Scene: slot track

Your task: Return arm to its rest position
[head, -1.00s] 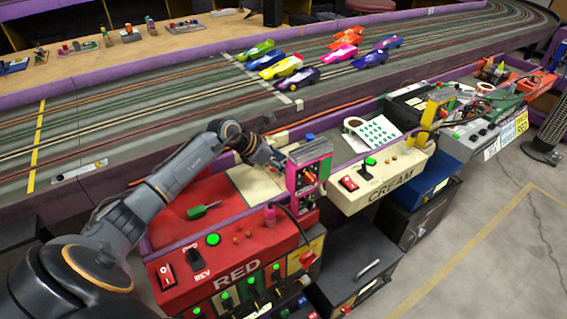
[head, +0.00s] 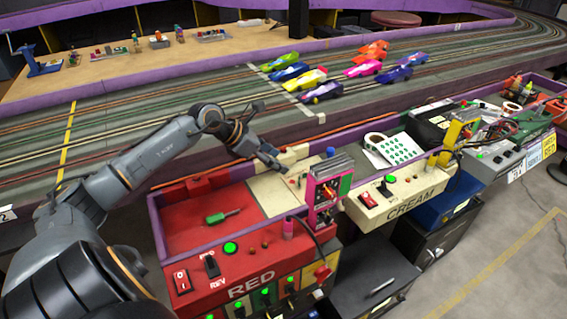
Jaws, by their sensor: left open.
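My left arm comes in from the left and reaches over the red control station. My left gripper (head: 272,160) is open and empty. It hangs above the cream-coloured panel behind the pink device box (head: 325,190), apart from the cars. Its fingertips are small in this view. My right gripper does not show.
The red console (head: 235,270) has a green-handled tool (head: 222,216) in its tray. The cream console (head: 400,200) stands to its right, with a sticker sheet (head: 393,149) behind. Several slot cars, including a yellow one (head: 305,79), stand on the track. Floor is free at lower right.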

